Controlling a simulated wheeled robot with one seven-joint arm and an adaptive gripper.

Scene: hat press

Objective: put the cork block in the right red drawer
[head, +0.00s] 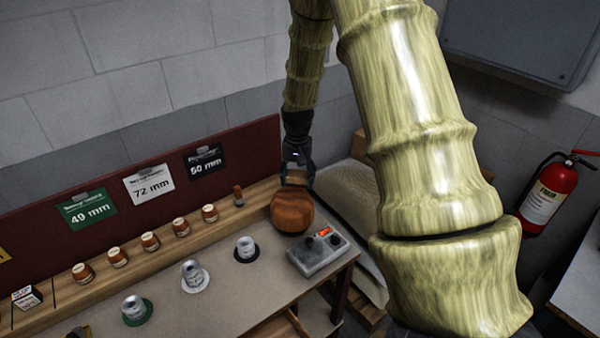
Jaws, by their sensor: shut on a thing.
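My gripper (298,172) is at the right end of the bench, pointing down above a rounded reddish-brown wooden block. It is shut on a small tan piece, which looks like the cork block (296,178). The fingers partly hide this piece, and it is small in the picture. I cannot tell whether it touches the rounded block below. No red drawer can be made out in this view.
The rounded wooden block (292,211) stands on the bench (222,279) beside a grey control box (318,255). Several small jars line the back ledge. Metal weights on coloured discs stand in front. A fire extinguisher (549,192) hangs at right. My arm hides part of the right side.

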